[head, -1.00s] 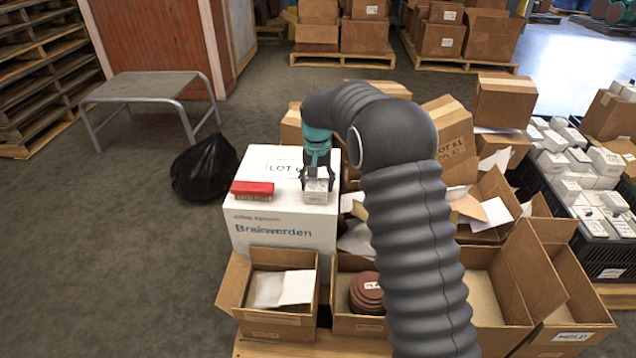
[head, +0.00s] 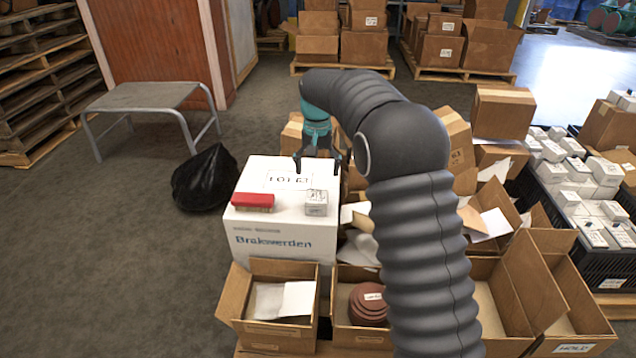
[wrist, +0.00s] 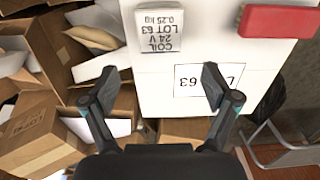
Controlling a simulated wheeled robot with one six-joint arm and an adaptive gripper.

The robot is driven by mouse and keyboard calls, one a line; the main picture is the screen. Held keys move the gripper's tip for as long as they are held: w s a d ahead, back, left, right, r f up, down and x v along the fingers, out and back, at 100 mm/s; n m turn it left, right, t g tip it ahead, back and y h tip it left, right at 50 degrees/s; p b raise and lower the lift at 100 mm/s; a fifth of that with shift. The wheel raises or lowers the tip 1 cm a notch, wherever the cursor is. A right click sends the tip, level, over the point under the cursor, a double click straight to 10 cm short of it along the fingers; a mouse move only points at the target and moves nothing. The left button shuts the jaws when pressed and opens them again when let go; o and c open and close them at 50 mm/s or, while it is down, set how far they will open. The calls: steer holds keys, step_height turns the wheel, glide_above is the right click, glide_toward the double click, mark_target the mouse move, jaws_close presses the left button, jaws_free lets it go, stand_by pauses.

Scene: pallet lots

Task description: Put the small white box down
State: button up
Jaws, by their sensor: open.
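The small white box (head: 316,202) rests on top of the large white carton (head: 284,243), near its right front edge. In the wrist view the small white box (wrist: 163,26) shows a label reading COIL 24 V 0.25 kg LOT 63. My gripper (head: 318,165) is open and empty, above and behind the small box, apart from it. In the wrist view my gripper's fingers (wrist: 157,88) are spread wide with nothing between them.
Open cardboard boxes (head: 268,341) stand in front of the carton, and more are to the right. A black crate (head: 607,272) of white boxes is at far right. A black bag (head: 204,178) and a grey metal stool (head: 150,97) stand left.

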steer(key=s+d+r+t, duration=0.1)
steer(key=s+d+r, duration=0.5)
steer(key=s+r, duration=0.25)
steer(key=s+d+r+t, duration=0.2)
steer(key=s+d+r, duration=0.5)
steer(key=s, duration=0.3)
steer(key=s+d+f+t, duration=0.1)
steer(key=s+d+f, duration=0.2)
steer(key=s, duration=0.7)
steer(key=s+d+f+t, duration=0.1)
steer(key=s+d+f, duration=0.2)
steer(key=s, duration=0.8)
steer(key=shift+d+f+t, duration=0.2)
steer(key=shift+d+t, duration=0.05)
steer(key=shift+t, duration=0.05)
